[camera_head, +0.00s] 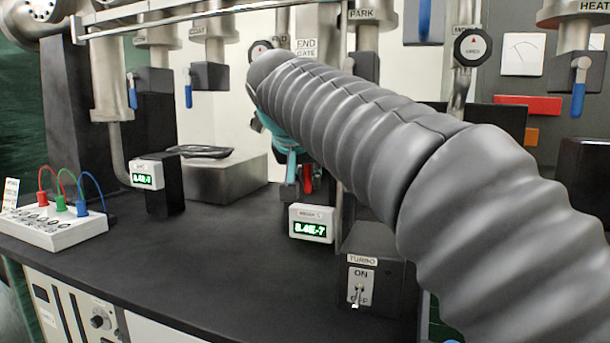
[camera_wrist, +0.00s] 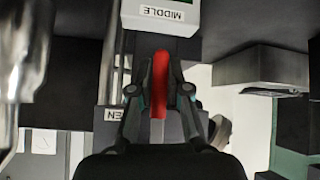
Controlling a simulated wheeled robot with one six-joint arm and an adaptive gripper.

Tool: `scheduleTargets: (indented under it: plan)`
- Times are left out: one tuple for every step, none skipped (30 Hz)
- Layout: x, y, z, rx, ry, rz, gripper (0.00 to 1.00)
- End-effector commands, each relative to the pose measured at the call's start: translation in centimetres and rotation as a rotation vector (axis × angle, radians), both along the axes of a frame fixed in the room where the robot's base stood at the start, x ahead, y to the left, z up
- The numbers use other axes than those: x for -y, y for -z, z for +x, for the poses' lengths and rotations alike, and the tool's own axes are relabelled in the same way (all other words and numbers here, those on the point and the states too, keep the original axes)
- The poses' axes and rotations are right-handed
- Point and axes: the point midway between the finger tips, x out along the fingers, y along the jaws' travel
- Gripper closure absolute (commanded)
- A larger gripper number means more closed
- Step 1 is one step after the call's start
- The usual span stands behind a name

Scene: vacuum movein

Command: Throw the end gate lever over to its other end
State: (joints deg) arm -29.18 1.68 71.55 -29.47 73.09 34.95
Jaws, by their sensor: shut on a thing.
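The END GATE label (camera_head: 306,47) shows in the head view just above my arm, which hides most of the gate body behind it. The end gate lever has a red handle (camera_head: 307,178), seen in the head view below my arm. In the wrist view the red handle (camera_wrist: 160,75) stands between my fingers, with a grey shank below it. My gripper (camera_wrist: 160,95) is shut on this lever. In the head view my gripper (camera_head: 292,165) is partly hidden by my grey sleeved arm. A label ending in "EN" shows left of the fingers in the wrist view.
A gauge box marked MIDDLE (camera_wrist: 161,14) is close past the handle; its green display (camera_head: 310,229) shows in the head view. The TURBO switch box (camera_head: 360,283) stands right of it. Blue-handled valves (camera_head: 188,88) hang left. The black bench front (camera_head: 200,260) is clear.

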Motion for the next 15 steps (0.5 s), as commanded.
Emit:
scheduleTargets:
  plan:
    - [0.53, 0.21, -0.14, -0.011, 0.010, -0.014, 1.00]
    - [0.55, 0.22, -0.14, -0.011, 0.010, -0.015, 1.00]
    - [0.58, 0.23, -0.15, -0.011, 0.011, -0.016, 1.00]
    - [0.65, 0.24, -0.15, -0.011, 0.011, -0.016, 1.00]
    - [0.70, 0.25, -0.14, -0.012, 0.011, -0.016, 1.00]
    - [0.75, 0.26, -0.14, -0.012, 0.013, -0.016, 1.00]
    - [0.77, 0.25, -0.14, -0.012, 0.013, -0.016, 1.00]
    - [0.82, 0.26, -0.14, -0.012, 0.013, -0.016, 1.00]
    - [0.88, 0.24, -0.14, -0.012, 0.013, -0.016, 1.00]
    - [0.92, 0.25, -0.14, -0.012, 0.013, -0.016, 1.00]
    - [0.96, 0.24, -0.14, -0.012, 0.013, -0.016, 1.00]
    - [1.02, 0.25, -0.14, -0.012, 0.013, -0.014, 0.81]
    - [1.06, 0.22, -0.14, -0.012, 0.013, -0.014, 0.73]
    - [1.06, 0.21, -0.15, -0.012, 0.013, -0.014, 0.66]
    - [1.02, 0.20, -0.15, -0.012, 0.012, -0.013, 0.60]
